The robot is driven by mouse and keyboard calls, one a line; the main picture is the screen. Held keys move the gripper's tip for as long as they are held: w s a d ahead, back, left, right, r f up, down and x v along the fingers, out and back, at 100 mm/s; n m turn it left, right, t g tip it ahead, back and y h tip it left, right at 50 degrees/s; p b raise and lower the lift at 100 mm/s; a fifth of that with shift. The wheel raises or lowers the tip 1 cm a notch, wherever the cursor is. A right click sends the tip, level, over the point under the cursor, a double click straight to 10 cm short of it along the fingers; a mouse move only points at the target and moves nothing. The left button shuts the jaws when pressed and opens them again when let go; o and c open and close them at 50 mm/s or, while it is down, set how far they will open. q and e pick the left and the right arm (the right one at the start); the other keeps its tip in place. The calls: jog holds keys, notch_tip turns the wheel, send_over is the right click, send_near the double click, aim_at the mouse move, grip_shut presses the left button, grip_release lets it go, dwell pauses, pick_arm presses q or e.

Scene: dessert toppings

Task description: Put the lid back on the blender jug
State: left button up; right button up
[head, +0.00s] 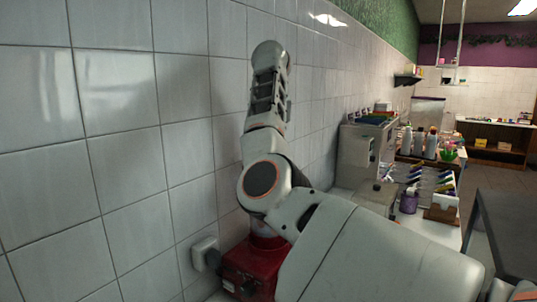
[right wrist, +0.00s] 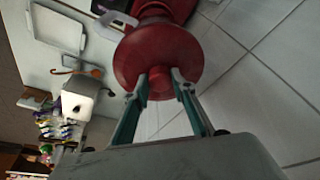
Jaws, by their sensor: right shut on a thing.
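In the right wrist view my right gripper (right wrist: 160,82) is shut on the knob of the red lid (right wrist: 158,50), a round disc with its broad face towards the camera. More red blender parts (right wrist: 152,9) show just beyond the lid. I cannot tell whether the lid touches the jug or is apart from it. In the head view the red blender base (head: 248,270) stands close to the tiled wall. My own arm hides most of the jug, and I cannot make out the right gripper or the lid there. My left gripper is in neither view.
The tiled wall (head: 120,170) is close on the left, with a wall socket (head: 203,256) beside the base. Farther along the counter stand a grey machine (head: 368,150), white bottles (head: 418,142), a purple cup (head: 408,201) and a green bowl (head: 449,154). A dark table (head: 505,225) is at right.

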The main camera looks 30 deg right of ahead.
jog(key=shift+p, duration=0.35)
dwell(0.3)
jog(key=shift+f, duration=0.1)
dwell(1.4)
jog(key=o, duration=1.2)
jog(key=o, duration=0.5)
jog(key=shift+r, duration=3.5)
